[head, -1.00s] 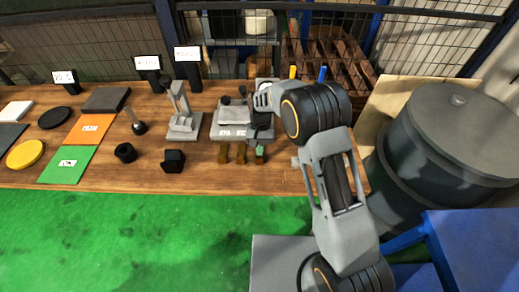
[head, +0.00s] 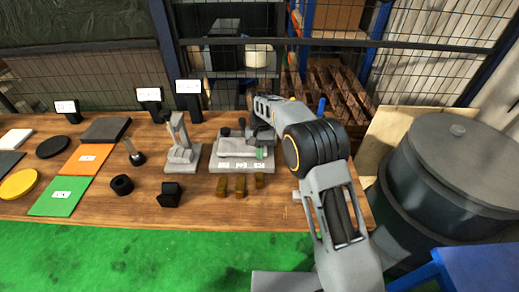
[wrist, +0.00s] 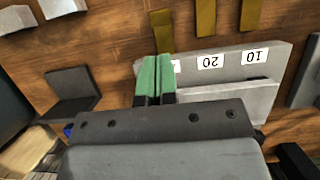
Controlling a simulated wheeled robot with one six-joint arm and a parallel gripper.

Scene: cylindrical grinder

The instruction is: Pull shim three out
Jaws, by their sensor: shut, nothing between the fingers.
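A grey block (head: 221,160) with a row of number labels stands on the wooden bench; three brass-coloured shims show along its front. Shim three (head: 259,181) is the rightmost in the head view, and the leftmost in the wrist view (wrist: 161,22). The other two are the middle shim (head: 240,186) and the left shim (head: 221,187). My gripper (head: 262,153) has green fingertips, pressed together and empty. In the wrist view the fingertips (wrist: 154,62) line up with shim three and partly cover the third label. Whether they touch the shim or block is unclear.
A grey stand (head: 182,150), a black ring (head: 122,185) and a black bracket (head: 170,194) are left of the block. The green mat (head: 55,200) and orange mat (head: 88,160) lie farther left. A large dark drum (head: 440,190) stands at right.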

